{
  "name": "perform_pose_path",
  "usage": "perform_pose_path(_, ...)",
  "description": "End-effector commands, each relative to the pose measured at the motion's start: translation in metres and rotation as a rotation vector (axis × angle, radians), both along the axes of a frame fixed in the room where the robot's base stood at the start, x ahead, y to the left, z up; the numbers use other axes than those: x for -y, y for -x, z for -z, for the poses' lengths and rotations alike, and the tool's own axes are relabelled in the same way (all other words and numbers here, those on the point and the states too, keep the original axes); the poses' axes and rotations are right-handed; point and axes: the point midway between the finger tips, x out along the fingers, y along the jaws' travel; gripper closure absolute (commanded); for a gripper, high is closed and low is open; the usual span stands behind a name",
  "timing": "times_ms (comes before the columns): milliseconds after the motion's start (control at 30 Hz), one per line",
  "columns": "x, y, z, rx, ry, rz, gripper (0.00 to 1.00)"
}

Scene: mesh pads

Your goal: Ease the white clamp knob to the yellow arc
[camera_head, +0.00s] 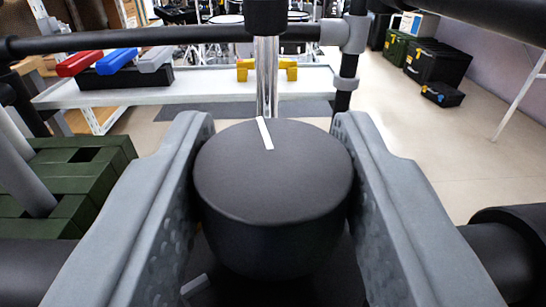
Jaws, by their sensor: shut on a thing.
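A large dark grey, nearly black round knob (272,205) fills the middle of the view, and it is not white. A short white line (265,133) on its top face runs to the far rim, just left of centre. My gripper (274,135) is shut on the knob, with one grey finger pressed along its left side and the other along its right. A small pale mark (195,286) shows on the dark surface below the knob, at lower left. I see no yellow arc near the knob; the surface around it is mostly hidden by the knob and fingers.
A chrome post (266,75) stands right behind the knob. A black horizontal bar (150,38) crosses behind it. A white bench (205,93) farther back carries red, blue and grey items and a yellow object (246,69). Green crates (85,170) are at left. Open floor lies at right.

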Motion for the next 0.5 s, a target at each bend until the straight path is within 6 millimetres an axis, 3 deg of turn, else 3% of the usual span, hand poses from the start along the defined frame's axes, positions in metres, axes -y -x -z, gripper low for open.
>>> perform_pose_path(500, 0.0029, -0.0005, 0.0008, -0.001, 0.001, -0.364, 0.85)
